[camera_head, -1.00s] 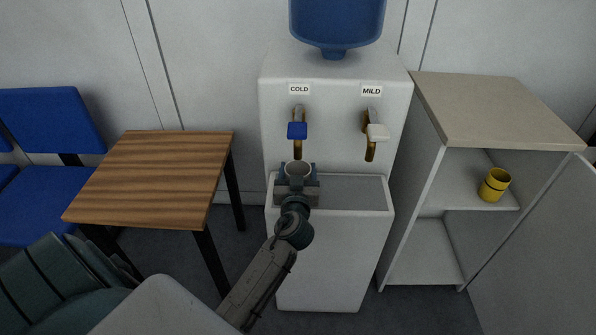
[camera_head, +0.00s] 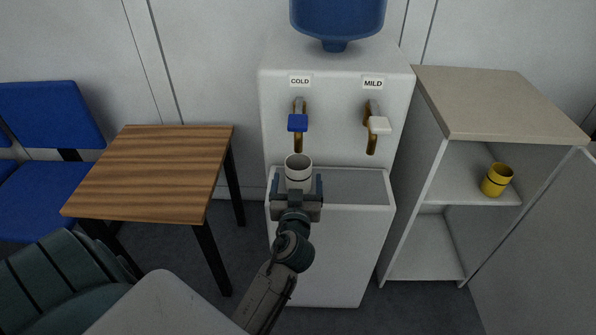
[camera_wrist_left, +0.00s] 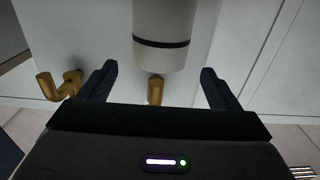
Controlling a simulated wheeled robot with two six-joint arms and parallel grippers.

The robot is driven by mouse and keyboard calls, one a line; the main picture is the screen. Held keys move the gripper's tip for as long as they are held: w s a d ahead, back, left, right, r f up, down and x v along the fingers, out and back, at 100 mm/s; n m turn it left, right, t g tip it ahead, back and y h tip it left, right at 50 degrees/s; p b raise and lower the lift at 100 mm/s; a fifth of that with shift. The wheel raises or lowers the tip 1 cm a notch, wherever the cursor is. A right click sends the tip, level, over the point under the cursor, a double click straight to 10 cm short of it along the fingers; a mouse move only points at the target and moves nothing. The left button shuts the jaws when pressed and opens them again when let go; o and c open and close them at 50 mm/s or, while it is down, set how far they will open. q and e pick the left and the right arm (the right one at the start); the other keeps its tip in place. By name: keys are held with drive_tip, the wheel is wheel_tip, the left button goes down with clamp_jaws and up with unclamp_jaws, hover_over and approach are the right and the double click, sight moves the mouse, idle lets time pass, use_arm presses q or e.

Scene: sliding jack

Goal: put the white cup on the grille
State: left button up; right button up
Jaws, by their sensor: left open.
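The white cup (camera_head: 298,168) with a dark band is upright below the blue-handled cold tap (camera_head: 297,124), over the left part of the dispenser's grille (camera_head: 352,187). My gripper hides its base in the head view, so I cannot see the contact with the grille there. My left gripper (camera_head: 297,184) is open on the near side of the cup, with a finger to each side. The left wrist view shows the cup (camera_wrist_left: 163,35) beyond and between the spread fingertips (camera_wrist_left: 157,72), with gaps on both sides. My right gripper is not in view.
The white dispenser (camera_head: 330,255) also has a mild tap (camera_head: 377,126) at right. A wooden table (camera_head: 150,172) stands at left beside blue chairs (camera_head: 52,115). At right, an open cabinet (camera_head: 500,100) holds a yellow cup (camera_head: 497,180) on its shelf.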

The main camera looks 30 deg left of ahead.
use_arm(q)
drive_tip(key=s+d+f+m+g+h, duration=0.2)
drive_tip(key=s+f+g, duration=0.4)
drive_tip(key=s+f, duration=0.5)
drive_tip(key=s+d+f+m+g+h, duration=0.3)
drive_tip(key=s+f+m+g+h, duration=0.2)
drive_tip(key=s+f, duration=0.7)
drive_tip(key=shift+s+g+h+b, duration=0.4)
drive_tip(key=shift+s+g+h, duration=0.2)
drive_tip(key=shift+s+h, duration=0.3)
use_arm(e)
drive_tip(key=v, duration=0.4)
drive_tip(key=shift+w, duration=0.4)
use_arm(q)
drive_tip(key=shift+f, duration=0.15)
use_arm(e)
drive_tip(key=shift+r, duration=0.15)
